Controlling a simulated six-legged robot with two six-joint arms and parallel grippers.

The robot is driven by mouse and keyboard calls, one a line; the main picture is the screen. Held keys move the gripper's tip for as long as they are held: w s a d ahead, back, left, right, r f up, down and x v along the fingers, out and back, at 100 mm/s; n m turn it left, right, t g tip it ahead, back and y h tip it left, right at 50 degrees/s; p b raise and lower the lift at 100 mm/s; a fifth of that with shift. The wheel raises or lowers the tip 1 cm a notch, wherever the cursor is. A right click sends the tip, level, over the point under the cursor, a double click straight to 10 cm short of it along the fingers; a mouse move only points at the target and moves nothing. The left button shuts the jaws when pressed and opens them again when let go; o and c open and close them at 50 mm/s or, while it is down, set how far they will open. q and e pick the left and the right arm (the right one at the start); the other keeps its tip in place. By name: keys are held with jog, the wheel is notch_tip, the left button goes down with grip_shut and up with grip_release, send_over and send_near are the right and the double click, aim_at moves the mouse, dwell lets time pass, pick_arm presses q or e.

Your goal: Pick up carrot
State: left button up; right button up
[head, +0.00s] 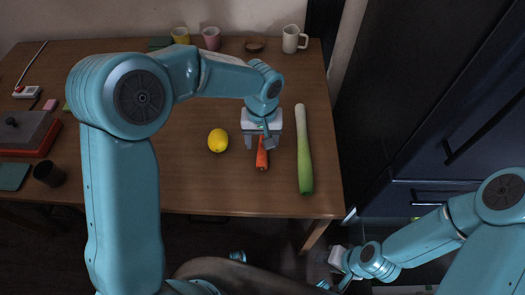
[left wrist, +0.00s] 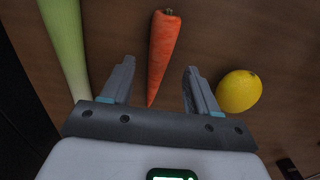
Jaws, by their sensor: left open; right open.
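An orange carrot (head: 262,158) lies on the wooden table in the head view, partly hidden by my left gripper (head: 261,142). In the left wrist view the carrot (left wrist: 163,52) lies with its thick end away from me and its tip between the fingers' line. My left gripper (left wrist: 158,85) is open and empty, pointing down over the carrot, with a finger on either side of its narrow end. I cannot tell the exact height above the table. My right gripper (head: 335,284) is low at the bottom right of the head view, away from the table.
A leek (head: 304,150) lies right of the carrot, and a lemon (head: 218,140) lies left. Cups (head: 211,38), a mug (head: 291,39) and a small bowl (head: 255,45) stand along the table's back edge. A dark cup (head: 48,172) stands at the left. Dark cabinets (head: 440,120) are at right.

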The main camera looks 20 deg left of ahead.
aim_at(262, 150)
pick_arm(q)
notch_tip(262, 150, down, 4)
jog(key=shift+s+r, duration=0.1)
jog(key=shift+r, duration=0.05)
jog(key=c, duration=1.1)
jog(key=shift+d, duration=0.1)
grip_shut()
jog(key=shift+r, duration=0.2)
